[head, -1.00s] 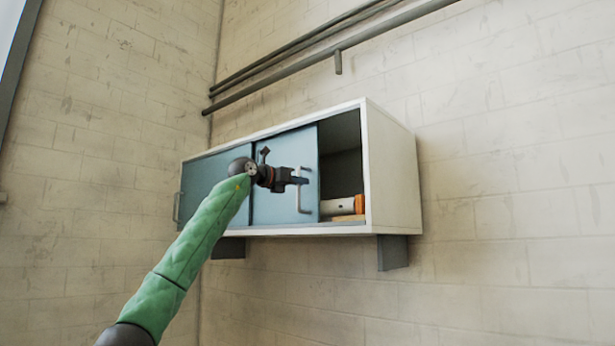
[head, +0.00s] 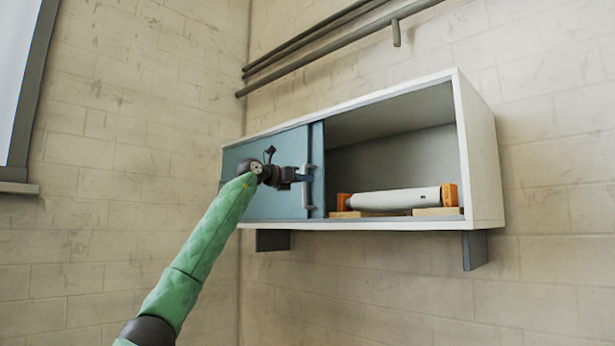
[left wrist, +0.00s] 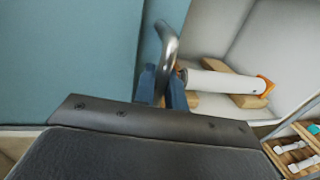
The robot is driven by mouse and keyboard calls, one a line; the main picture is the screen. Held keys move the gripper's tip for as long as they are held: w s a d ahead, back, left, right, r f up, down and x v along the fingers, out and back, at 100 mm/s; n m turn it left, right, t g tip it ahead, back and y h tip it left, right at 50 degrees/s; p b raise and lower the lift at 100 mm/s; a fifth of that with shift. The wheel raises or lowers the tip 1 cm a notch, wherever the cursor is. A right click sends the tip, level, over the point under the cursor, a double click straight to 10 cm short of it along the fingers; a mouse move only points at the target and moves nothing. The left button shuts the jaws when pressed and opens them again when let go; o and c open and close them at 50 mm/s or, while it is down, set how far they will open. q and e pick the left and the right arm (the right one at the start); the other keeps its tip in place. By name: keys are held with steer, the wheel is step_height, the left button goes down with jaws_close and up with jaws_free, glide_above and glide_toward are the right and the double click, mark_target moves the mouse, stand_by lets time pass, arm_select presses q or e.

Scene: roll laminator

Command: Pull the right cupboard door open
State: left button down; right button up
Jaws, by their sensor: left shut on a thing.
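The white wall cupboard (head: 482,150) has blue sliding doors. The right door (head: 318,150) stands far to the left, overlapping the left door (head: 265,205), and the right part of the cupboard is open. My left gripper (head: 307,178) is shut on the metal handle (head: 308,200) near the right door's right edge. In the left wrist view the bent handle (left wrist: 168,42) passes between the blue fingers of my left gripper (left wrist: 162,88). My right gripper is not in view.
A white roll (head: 395,198) with orange ends lies on wooden blocks (head: 437,211) inside the open cupboard. Pipes (head: 330,42) run along the wall above. In the left wrist view a wooden rack (left wrist: 290,150) with white items shows at the lower right.

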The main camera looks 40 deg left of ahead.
arm_select(q)
steer(key=shift+a+f, duration=0.1)
steer(key=shift+a, duration=0.2)
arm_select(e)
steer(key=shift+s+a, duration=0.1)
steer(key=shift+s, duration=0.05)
arm_select(q)
steer(key=c, duration=1.6)
jaws_free()
steer(key=shift+w, duration=0.1)
steer(key=shift+o, duration=0.2)
steer(key=shift+d, duration=0.1)
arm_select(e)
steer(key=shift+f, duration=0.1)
